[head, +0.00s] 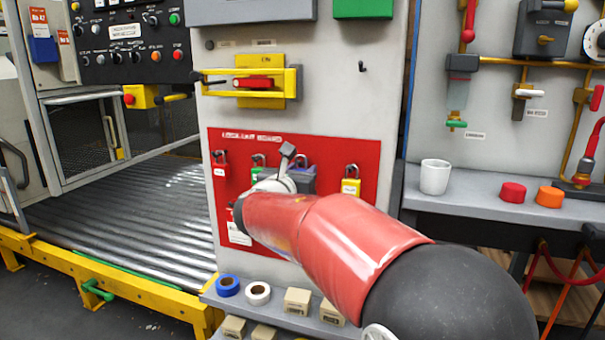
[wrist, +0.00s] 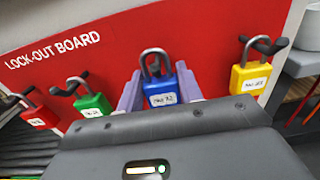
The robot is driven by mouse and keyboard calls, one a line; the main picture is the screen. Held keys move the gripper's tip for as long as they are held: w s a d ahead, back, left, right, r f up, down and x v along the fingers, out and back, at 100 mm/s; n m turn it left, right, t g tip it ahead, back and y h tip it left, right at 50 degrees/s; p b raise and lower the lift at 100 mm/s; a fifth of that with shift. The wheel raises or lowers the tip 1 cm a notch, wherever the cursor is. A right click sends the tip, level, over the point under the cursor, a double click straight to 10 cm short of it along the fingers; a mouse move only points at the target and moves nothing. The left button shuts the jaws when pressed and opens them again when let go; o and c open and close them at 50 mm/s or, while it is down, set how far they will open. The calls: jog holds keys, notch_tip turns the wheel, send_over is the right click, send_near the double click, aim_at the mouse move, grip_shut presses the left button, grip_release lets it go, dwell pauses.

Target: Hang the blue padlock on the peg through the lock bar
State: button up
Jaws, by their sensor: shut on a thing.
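The blue padlock (wrist: 163,92) sits upright between the two grey-purple fingers of my gripper (wrist: 160,100) in the wrist view, with its shackle up. My gripper is shut on it. The padlock is in front of the red lock-out board, and a dark hook shows at its shackle. In the head view my gripper (head: 290,178) and arm cover most of it. A yellow lock bar (head: 292,82) spans the red-handled switch higher on the panel. I cannot make out a peg through the bar.
Red (head: 220,168), green (head: 257,165) and yellow (head: 350,186) padlocks hang on the board (head: 330,155) beside my gripper. A small dark hook (head: 362,67) is right of the switch. Tape rolls and boxes lie on the shelf below. A white cup (head: 434,177) stands on the right bench.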

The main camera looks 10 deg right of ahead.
jog(key=shift+w+d+f, duration=0.35)
jog(key=shift+w+f, duration=0.2)
jog(key=shift+w, duration=0.15)
jog(key=shift+f, duration=0.1)
jog(key=shift+f, duration=0.15)
jog(key=o, duration=1)
jog(key=shift+o, duration=0.2)
jog(key=v, duration=0.8)
jog(key=shift+w+a+r+b, duration=0.15)
jog(key=shift+a+r+b, duration=0.1)
jog(key=shift+r+b, duration=0.1)
